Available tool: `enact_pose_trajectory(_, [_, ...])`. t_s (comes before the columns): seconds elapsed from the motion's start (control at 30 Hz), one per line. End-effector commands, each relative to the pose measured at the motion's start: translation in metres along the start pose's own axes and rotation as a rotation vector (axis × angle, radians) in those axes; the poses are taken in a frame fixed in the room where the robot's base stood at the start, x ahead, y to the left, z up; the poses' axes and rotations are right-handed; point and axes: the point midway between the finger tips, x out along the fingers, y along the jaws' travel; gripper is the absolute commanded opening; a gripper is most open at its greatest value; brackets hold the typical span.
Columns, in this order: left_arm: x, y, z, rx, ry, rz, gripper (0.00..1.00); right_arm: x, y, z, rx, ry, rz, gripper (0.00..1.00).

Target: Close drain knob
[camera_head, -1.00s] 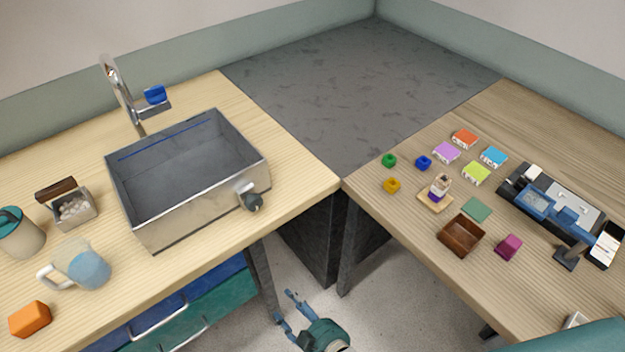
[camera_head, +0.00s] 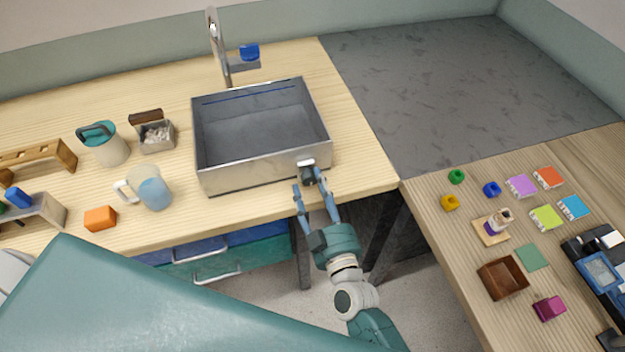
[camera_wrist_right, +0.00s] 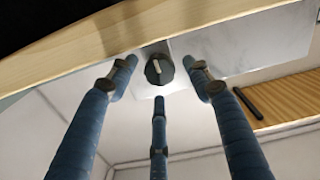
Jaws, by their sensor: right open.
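The drain knob (camera_head: 308,174) is a dark round knob on the front right of the grey metal sink (camera_head: 225,180). In the right wrist view the knob (camera_wrist_right: 159,69) shows face-on, with a pale bar across its dark face. My right gripper (camera_head: 312,188) is open, with its blue fingers just in front of the knob. In the right wrist view the fingers of the right gripper (camera_wrist_right: 160,85) are spread around the knob's outline, and I see no clear contact. My left gripper is not in view.
A faucet (camera_head: 219,50) with a blue handle stands behind the sink. A mug (camera_head: 152,190), an orange block (camera_head: 100,218) and a canister (camera_head: 107,146) are on the left. Drawers (camera_head: 215,255) lie below the counter edge. The right table holds several small blocks and a brown box (camera_head: 502,278).

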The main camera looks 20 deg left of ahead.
Motion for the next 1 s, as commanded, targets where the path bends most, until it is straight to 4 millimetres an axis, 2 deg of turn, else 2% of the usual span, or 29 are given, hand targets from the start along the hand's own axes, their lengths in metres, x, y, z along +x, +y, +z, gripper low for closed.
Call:
enact_pose_trajectory(0.2, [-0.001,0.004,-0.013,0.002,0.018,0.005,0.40,0.018,0.000,0.000,0.000,-0.001,-0.001,0.50])
enact_pose_trajectory(0.47, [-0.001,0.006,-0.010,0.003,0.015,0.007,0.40,0.018,0.000,0.001,0.000,-0.001,0.000,0.50])
enact_pose_trajectory(0.57, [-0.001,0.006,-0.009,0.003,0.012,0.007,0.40,0.018,0.000,0.001,0.000,-0.001,0.000,0.34])
enact_pose_trajectory(0.7, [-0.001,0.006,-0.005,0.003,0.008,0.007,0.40,0.018,0.000,0.000,0.000,0.000,0.000,0.06])
enact_pose_trajectory(1.0, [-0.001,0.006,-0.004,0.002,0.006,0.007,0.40,0.019,0.000,-0.001,0.012,0.003,0.000,0.05])
